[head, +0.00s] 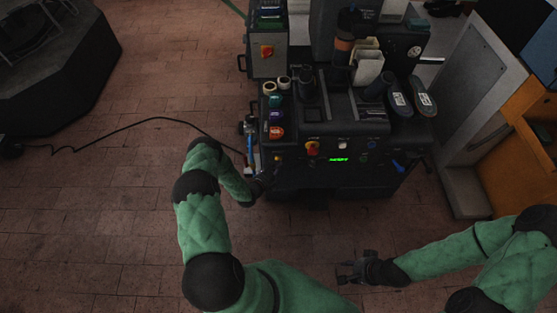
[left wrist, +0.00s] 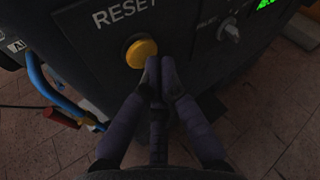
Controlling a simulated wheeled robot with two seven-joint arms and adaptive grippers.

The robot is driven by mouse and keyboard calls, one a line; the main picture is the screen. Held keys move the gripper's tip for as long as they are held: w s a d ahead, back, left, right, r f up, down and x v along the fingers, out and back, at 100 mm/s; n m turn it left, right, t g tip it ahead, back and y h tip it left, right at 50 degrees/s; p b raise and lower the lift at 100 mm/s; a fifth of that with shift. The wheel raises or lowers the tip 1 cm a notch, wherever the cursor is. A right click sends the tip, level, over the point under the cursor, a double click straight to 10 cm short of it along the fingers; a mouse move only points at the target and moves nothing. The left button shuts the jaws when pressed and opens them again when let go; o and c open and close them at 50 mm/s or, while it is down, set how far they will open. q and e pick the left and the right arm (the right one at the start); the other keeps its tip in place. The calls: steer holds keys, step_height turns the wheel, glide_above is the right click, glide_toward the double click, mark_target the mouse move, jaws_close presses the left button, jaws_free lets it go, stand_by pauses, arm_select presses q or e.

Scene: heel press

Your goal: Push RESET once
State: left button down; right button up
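The RESET button is a round yellow button (left wrist: 141,53) under white RESET lettering (left wrist: 124,12) on the dark machine front in the left wrist view. My left gripper (left wrist: 159,64) has its two fingertips together with nothing between them. The tips appear just right of and slightly below the button in that view; I cannot tell whether they touch it or the panel. In the head view my left gripper (head: 262,182) is at the machine's lower left front. My right gripper (head: 345,272) is empty, fingers apart, over the floor in front of the machine.
A blue-and-red handled tool (left wrist: 58,112) hangs left of the button. An orange cabinet (head: 530,125) stands right. The left floor is mostly clear, with a cable.

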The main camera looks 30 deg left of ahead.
arm_select(q)
steer(key=shift+w+a, duration=0.3)
steer(key=shift+w, duration=0.1)
stand_by(0.9)
steer(key=shift+s, duration=0.1)
steer(key=shift+s+d, duration=0.45)
steer(key=shift+s, duration=0.2)
steer(key=shift+s+d+p, duration=0.3)
steer(key=shift+s+d, duration=0.15)
steer(key=shift+s, duration=0.25)
steer(key=shift+s+d+p, duration=0.35)
steer(key=shift+s+d, duration=0.1)
steer(key=shift+s, duration=0.3)
steer(key=shift+s+d+p, duration=0.3)
steer(key=shift+s+d, duration=0.15)
steer(key=shift+s, duration=0.25)
